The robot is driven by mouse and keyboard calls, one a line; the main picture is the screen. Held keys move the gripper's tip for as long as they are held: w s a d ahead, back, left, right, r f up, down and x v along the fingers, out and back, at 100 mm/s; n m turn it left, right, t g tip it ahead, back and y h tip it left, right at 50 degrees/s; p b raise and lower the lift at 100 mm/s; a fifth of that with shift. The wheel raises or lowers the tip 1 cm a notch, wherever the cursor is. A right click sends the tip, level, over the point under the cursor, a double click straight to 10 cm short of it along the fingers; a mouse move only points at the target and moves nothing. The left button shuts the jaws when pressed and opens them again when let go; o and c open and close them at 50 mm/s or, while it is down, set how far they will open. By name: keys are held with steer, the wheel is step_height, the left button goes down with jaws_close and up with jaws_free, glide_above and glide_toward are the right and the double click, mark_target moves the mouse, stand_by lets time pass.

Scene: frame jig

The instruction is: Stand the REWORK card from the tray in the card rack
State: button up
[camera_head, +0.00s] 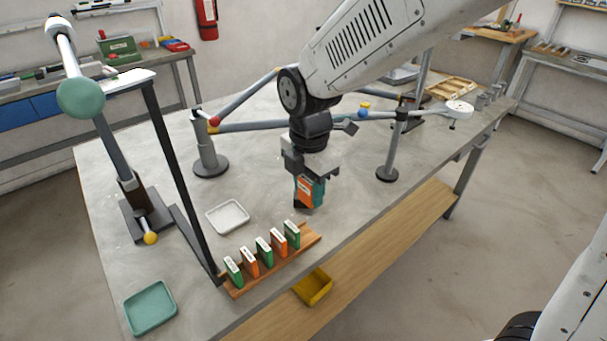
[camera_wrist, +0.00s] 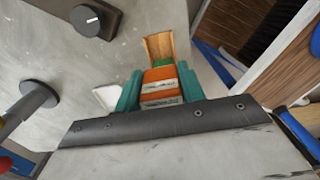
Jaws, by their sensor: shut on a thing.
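My gripper (camera_head: 309,192) has teal fingers and is shut on an orange card (camera_head: 304,191), held above the table behind the card rack. The wrist view shows the orange card (camera_wrist: 160,98) with a white label between the fingers; I cannot read the lettering. The wooden card rack (camera_head: 312,239) holds several upright cards, alternating green and orange. Part of the rack (camera_wrist: 157,45) shows beyond the fingers in the wrist view. The white tray (camera_head: 228,216) looks empty, as does the teal tray (camera_head: 150,307) at the front left.
A black upright frame (camera_head: 175,165) stands left of the rack. Jointed grey bars (camera_head: 255,126) on round-footed posts cross behind my gripper. A yellow bin (camera_head: 313,287) is below the table's front edge. The tabletop between white tray and gripper is clear.

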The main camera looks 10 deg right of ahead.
mark_target(307, 203)
steer(key=shift+a+f, duration=0.15)
steer(key=shift+f, duration=5)
steer(key=o, duration=1)
steer(key=shift+o, duration=0.2)
step_height(307, 203, up, 8)
steer(key=shift+f, duration=0.1)
